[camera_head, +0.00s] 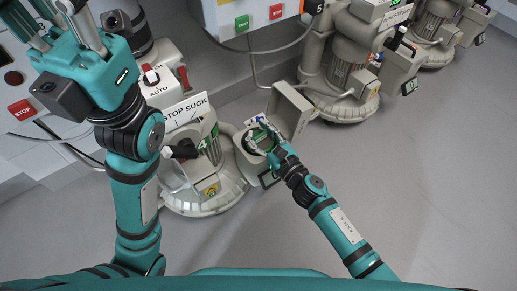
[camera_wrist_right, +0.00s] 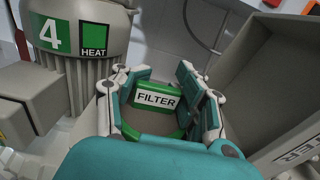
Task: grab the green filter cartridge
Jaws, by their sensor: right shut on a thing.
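The green filter cartridge (camera_wrist_right: 155,99) has a white FILTER label and sits between the fingers of my right gripper (camera_wrist_right: 160,108) in the right wrist view. The gripper is shut on it. In the head view my right gripper (camera_head: 262,136) reaches into the round opening of a beige housing (camera_head: 247,165), and the fingers hide most of the cartridge. The housing's lid (camera_head: 291,110) stands open beside it, and shows at the right in the wrist view (camera_wrist_right: 265,75). My left gripper (camera_head: 68,20) is raised at the upper left, its fingertips near or past the picture edge.
The beige blower (camera_head: 205,195) with a STOP SUCK sign (camera_head: 185,110) stands left of the housing. Another blower (camera_head: 345,80) is behind the lid. A control panel with green and red buttons (camera_head: 242,23) is at the top. The grey floor (camera_head: 430,180) at right is clear.

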